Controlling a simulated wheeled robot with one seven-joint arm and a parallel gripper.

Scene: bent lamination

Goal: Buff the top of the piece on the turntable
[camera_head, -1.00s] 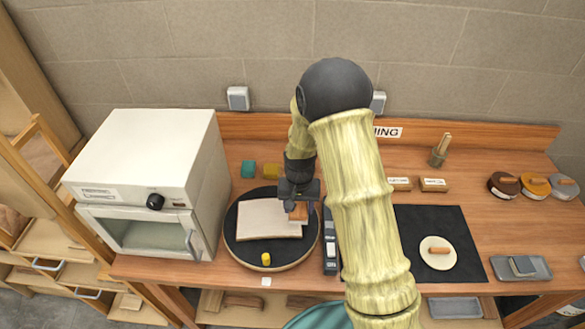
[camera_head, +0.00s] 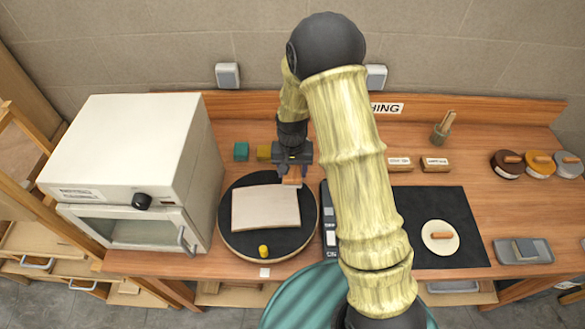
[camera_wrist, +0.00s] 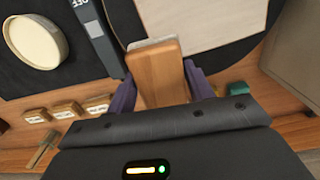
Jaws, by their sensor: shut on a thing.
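The piece is a flat, pale, roughly rectangular board (camera_head: 265,208) lying on the turntable (camera_head: 237,243), a black disc with a wooden rim. Its pale surface also shows at the top of the wrist view (camera_wrist: 190,18). My gripper (camera_head: 292,172) is at the board's far right corner, over the far side of the disc. Its purple fingers are shut on a wooden block (camera_wrist: 157,75) with a light grey strip at its far end. In the wrist view the block is beside the board's corner; whether it touches anything is unclear. A yellow peg (camera_head: 263,251) stands on the disc's near side.
A white oven (camera_head: 140,150) stands close left of the turntable. A dark switch strip (camera_head: 330,235) lies close right. Teal (camera_head: 241,151) and yellow (camera_head: 264,152) blocks sit behind. A black mat (camera_head: 455,205) bears a cream round pad (camera_head: 440,230).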

